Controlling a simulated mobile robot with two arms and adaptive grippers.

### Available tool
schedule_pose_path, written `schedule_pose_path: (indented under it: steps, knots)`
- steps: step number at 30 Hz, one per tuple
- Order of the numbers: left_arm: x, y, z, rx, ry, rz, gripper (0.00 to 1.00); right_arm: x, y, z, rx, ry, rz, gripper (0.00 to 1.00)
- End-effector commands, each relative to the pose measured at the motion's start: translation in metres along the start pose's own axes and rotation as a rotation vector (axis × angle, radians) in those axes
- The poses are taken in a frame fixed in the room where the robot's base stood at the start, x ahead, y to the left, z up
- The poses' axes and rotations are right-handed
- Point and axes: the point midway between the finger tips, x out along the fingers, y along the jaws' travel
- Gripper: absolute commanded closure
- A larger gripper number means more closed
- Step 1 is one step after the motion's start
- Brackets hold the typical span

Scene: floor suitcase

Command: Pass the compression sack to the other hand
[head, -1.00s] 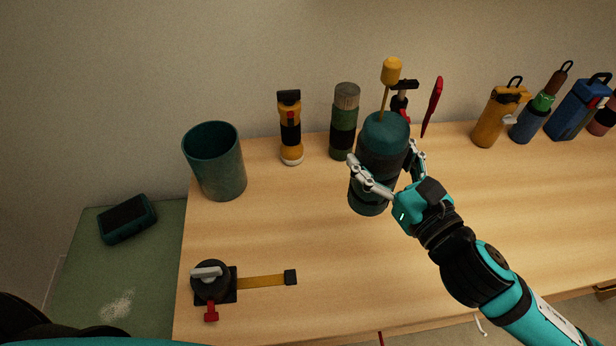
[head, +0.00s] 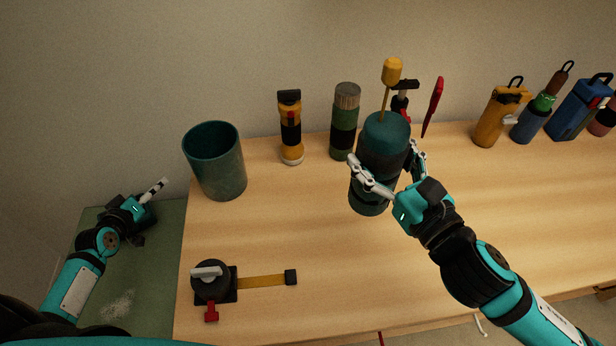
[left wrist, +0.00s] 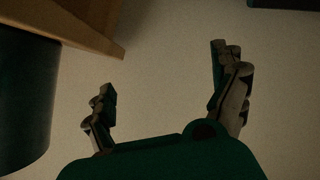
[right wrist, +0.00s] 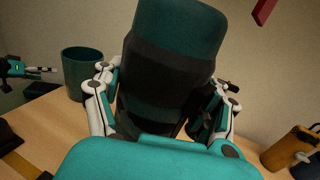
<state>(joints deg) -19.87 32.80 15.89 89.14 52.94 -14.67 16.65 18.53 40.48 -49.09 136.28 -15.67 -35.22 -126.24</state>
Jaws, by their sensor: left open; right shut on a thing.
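The compression sack (head: 382,150) is a dark teal cylinder with black bands, upright over the wooden table. My right gripper (head: 387,178) is shut around its middle; in the right wrist view the sack (right wrist: 168,75) stands between the two fingers (right wrist: 160,105). I cannot tell whether its base touches the table. My left gripper (head: 150,198) is at the far left over the green surface, well apart from the sack. The left wrist view shows its fingers (left wrist: 165,105) spread and empty.
A teal bin (head: 215,165), a yellow flashlight (head: 290,130) and a green cylinder (head: 344,125) stand left of the sack. A black tape-like tool (head: 212,283) lies at front left. Bottles (head: 497,118) stand at back right. The table's middle front is clear.

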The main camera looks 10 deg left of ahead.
Motion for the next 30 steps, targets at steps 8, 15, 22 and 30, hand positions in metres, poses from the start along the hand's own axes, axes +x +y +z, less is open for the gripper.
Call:
schedule_pose_path:
  steps: [8, 15, 22, 30]
  knots:
    - [-0.008, 0.121, -0.120, 0.153, 0.365, 0.254, 0.05, 0.000, 0.000, 0.001, -0.001, -0.003, 0.001, 0.73]
    - [-0.050, 0.200, -0.203, 0.230, 0.678, 0.379, 0.05, 0.000, 0.000, 0.001, -0.001, -0.003, 0.001, 0.73]
    - [-0.095, 0.246, -0.256, 0.255, 0.909, 0.426, 0.05, 0.000, 0.000, 0.001, -0.001, -0.003, 0.001, 0.73]
    - [-0.082, 0.282, -0.215, 0.313, 0.769, 0.479, 0.05, 0.000, 0.000, 0.001, -0.001, -0.003, 0.001, 0.73]
